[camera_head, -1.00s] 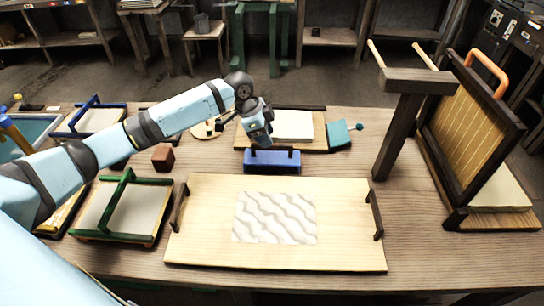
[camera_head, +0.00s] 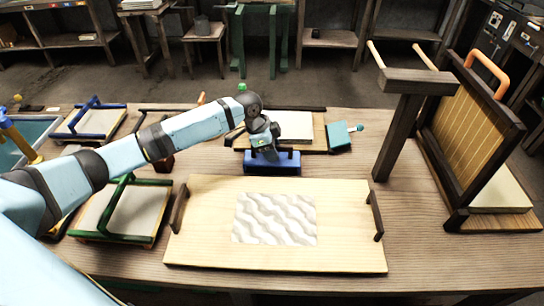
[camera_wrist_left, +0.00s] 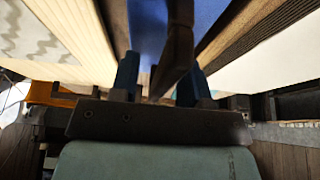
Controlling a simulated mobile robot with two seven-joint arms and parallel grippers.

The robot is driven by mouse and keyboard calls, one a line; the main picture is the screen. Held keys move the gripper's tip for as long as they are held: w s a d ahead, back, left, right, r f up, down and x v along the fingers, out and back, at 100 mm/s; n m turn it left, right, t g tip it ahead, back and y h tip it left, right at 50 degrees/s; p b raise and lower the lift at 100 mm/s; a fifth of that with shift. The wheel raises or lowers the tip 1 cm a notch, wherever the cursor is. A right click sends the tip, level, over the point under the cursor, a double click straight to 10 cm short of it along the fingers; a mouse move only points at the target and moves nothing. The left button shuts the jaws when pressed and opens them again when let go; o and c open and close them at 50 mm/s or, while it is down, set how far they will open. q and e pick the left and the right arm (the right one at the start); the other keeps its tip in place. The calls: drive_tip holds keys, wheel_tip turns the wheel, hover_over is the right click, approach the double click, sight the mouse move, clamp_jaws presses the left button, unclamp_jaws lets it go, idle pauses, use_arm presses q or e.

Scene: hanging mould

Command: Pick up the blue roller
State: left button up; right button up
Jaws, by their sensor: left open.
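The blue roller (camera_head: 287,168) is a blue block lying on the table just behind the large pale board. Its dark handle is mostly covered by my gripper in the head view. In the left wrist view, blue faces of the roller (camera_wrist_left: 147,22) show on both sides of the dark handle (camera_wrist_left: 179,45). My left gripper (camera_head: 269,153) is low over the roller. In the wrist view its open fingers (camera_wrist_left: 160,83) stand on either side of the handle, and contact cannot be made out. My right gripper is not in view.
The large board (camera_head: 215,225) with a wavy grey-white sheet (camera_head: 275,218) lies in front. A teal brush-like tool (camera_head: 339,136) lies behind right. A dark post (camera_head: 397,135) and a tilted screen frame (camera_head: 470,115) stand at right. Green-handled (camera_head: 105,215) and blue-handled trays are at left.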

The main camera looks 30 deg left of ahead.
use_arm(q)
drive_tip(key=shift+f, duration=0.2)
idle(0.3)
clamp_jaws()
